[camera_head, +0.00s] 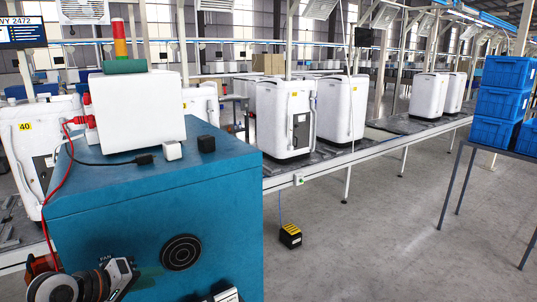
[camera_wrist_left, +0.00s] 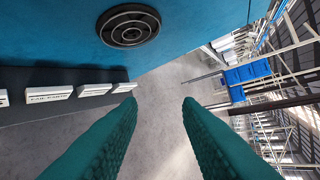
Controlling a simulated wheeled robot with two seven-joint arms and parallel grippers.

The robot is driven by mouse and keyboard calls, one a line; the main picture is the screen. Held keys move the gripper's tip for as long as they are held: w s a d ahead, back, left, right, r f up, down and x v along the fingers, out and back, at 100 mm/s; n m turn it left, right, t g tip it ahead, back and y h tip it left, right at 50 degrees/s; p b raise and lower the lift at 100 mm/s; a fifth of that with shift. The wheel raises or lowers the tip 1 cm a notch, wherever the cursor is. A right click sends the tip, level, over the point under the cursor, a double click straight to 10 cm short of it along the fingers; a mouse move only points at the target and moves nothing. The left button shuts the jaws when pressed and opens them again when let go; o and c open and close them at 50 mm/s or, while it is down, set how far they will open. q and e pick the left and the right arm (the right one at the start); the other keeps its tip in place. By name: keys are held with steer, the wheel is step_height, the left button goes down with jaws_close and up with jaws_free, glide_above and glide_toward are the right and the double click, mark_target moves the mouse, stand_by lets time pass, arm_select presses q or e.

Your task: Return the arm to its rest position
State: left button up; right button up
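My left gripper (camera_wrist_left: 160,103) shows in the left wrist view as two teal, textured fingers, spread apart with nothing between them. In the head view my left arm comes in at the lower left, in front of the blue cabinet (camera_head: 225,200); its fingers are hard to make out there. In the wrist view the cabinet face (camera_wrist_left: 60,35) with a round black vent (camera_wrist_left: 130,25) lies to the upper left of the fingers. Grey floor shows between the fingertips. My right gripper is not in view.
On the cabinet top stand a white box (camera_head: 135,110), a red cable with plugs (camera_head: 68,150), a black plug and two small cubes. A conveyor (camera_head: 340,158) with white units runs behind. Blue crates (camera_head: 500,105) stand on a table at right. Open floor (camera_head: 390,250) lies right of the cabinet.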

arm_select(q)
steer(key=s+d+f+m+g+y, duration=0.25)
steer(key=s+d+f, duration=0.25)
steer(key=s+f, duration=0.45)
steer(key=s+d+f+m+g+y, duration=0.15)
steer(key=s+f, duration=0.35)
steer(key=s, duration=0.5)
steer(key=s+f+m+g+y, duration=0.2)
steer(key=s+f+m, duration=0.15)
steer(key=s, duration=0.75)
step_height(320, 180, down, 29)
steer(key=s+g+b, duration=0.2)
steer(key=s+a+f, duration=0.3)
steer(key=s+f, duration=1.2)
steer(key=f, duration=0.2)
steer(key=shift+s+g+y+b, duration=0.4)
steer(key=shift+b, duration=0.05)
